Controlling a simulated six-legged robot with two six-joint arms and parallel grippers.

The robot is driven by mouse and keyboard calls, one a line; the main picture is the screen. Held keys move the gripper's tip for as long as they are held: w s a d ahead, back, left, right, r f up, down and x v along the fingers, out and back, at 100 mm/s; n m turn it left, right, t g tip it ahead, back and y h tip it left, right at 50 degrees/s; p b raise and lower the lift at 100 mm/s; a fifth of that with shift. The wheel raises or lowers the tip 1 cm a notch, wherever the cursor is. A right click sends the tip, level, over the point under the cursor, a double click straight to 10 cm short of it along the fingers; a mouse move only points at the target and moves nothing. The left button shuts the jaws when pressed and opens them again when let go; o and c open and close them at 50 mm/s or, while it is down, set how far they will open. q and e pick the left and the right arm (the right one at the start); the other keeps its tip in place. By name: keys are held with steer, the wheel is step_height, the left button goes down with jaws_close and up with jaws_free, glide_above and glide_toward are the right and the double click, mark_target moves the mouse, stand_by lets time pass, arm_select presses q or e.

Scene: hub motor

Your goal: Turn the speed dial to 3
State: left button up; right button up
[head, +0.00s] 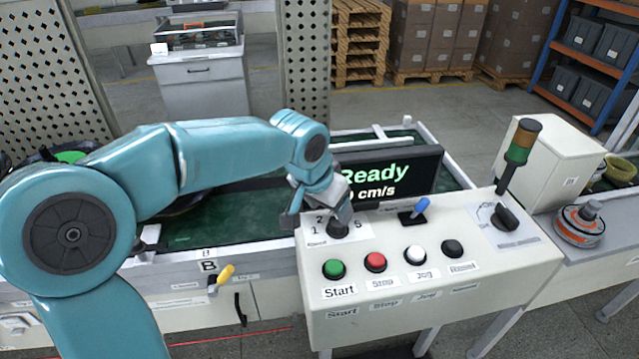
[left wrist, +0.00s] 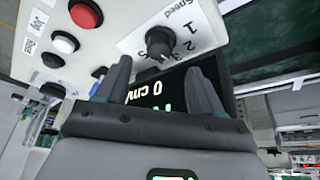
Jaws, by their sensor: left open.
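The speed dial (head: 338,228) is a dark knob on the white control panel (head: 420,262), at the panel's left end. Numbers such as 1, 2 and 5 show around it in the head view. In the left wrist view the dial (left wrist: 159,42) sits just beyond the fingertips, with the label "Speed" and the numbers 1, 2 and 3 beside it. My left gripper (head: 322,208) is open above the dial, its two fingers (left wrist: 158,70) apart with nothing between them. Its fingers partly hide the dial's scale in the head view. My right gripper is not in view.
The screen (head: 390,177) behind the dial reads "Ready" and a cm/s value. Green (head: 334,269), red (head: 375,262), white (head: 415,254) and black (head: 453,248) buttons line the panel's front. A blue-handled switch (head: 415,212) and a black rotary switch (head: 505,218) stand to the right.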

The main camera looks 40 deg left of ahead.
arm_select(q)
steer(key=v, duration=0.9)
steer(key=shift+r, duration=0.2)
steer(key=n+y+b, duration=0.2)
steer(key=n+b, duration=0.3)
glide_toward(338, 221)
steer(key=x, duration=0.9)
steer(key=shift+f, duration=0.1)
steer(key=shift+g, duration=0.3)
